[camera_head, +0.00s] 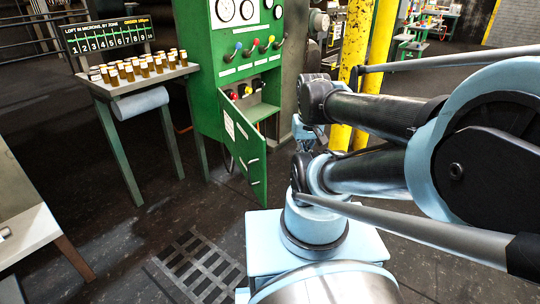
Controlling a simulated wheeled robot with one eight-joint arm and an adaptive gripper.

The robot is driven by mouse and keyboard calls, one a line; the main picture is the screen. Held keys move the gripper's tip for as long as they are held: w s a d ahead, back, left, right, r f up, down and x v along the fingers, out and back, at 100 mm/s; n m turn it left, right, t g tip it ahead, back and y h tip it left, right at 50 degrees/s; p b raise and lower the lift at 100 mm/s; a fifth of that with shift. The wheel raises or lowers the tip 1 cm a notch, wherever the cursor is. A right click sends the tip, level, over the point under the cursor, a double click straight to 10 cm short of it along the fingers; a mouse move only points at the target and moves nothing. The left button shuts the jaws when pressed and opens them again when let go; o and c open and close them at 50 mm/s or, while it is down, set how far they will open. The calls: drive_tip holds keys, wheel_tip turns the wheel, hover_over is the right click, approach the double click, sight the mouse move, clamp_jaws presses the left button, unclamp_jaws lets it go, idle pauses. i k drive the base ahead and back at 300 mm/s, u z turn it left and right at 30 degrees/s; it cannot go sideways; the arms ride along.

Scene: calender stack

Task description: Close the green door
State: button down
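The green door (243,152) hangs open at the lower part of a green control cabinet (206,85). It swings out toward me from its hinge side, with a white label on its face. Behind it an open compartment (258,98) shows a yellow and a red knob. My gripper (307,131) is to the right of the door, beyond my arm links. It is small and partly hidden by my arm, so I cannot tell if its fingers are open or shut. No contact with the door is visible.
A side table (95,88) with several amber bottles and a paper roll (142,103) stands left of the cabinet. Yellow posts (361,60) stand behind my arm. A floor grate (200,268) lies in front. A pale table (28,228) is at the left edge.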

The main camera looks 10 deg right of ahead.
sight(245, 144)
drive_tip(key=z, duration=0.1)
drive_tip(key=k, duration=0.9)
drive_tip(key=u, duration=0.45)
